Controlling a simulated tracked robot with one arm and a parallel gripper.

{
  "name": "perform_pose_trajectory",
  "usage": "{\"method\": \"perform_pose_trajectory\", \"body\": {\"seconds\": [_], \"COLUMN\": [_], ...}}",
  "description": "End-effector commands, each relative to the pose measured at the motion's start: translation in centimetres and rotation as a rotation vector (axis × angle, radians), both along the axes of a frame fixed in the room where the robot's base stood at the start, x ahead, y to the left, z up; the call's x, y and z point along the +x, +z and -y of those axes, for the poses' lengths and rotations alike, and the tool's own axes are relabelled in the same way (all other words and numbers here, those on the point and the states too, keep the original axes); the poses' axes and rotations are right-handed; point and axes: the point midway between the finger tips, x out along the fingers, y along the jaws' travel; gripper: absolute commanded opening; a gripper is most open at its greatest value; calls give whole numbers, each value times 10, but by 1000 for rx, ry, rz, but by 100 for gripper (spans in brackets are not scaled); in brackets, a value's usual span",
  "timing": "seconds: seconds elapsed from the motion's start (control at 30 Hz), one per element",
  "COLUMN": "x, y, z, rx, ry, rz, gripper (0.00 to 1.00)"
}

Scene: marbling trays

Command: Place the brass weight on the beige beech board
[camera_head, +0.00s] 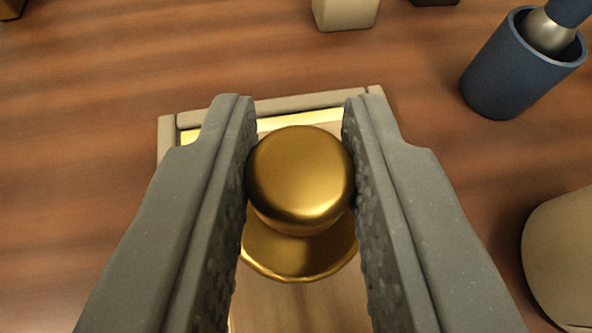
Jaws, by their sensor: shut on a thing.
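My gripper (299,145) is shut on the brass weight (300,180), with one finger on each side of its rounded knob. The weight has a wider round brass base (298,258) below the knob. Under it lies a pale wooden surface (300,312), which looks like the beige beech board, inside or over a frame with a beige rim (310,101). A yellowish strip shows just inside the rim. The fingers hide the sides of the frame. I cannot tell whether the weight's base touches the wood.
A dark blue cup (497,82) with a metal-and-blue tool in it stands at the upper right. A beige rounded object (565,258) is at the right edge. A beige block (345,12) is at the top. The brown table (80,200) is clear on the left.

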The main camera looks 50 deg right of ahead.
Motion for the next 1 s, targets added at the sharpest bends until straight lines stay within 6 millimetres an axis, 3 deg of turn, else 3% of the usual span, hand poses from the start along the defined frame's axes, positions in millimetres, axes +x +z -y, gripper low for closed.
{"method": "perform_pose_trajectory", "body": {"seconds": [0.27,0.3,0.37,0.73,1.0], "x": [0,0,0,-1,-22], "y": [0,0,0,3,18], "z": [0,0,0,-2,-23], "rx": [-1,-1,-1,0,-1], "ry": [0,0,0,1,2], "rz": [1,1,1,0,1], "gripper": [0,34,45,45,45]}}
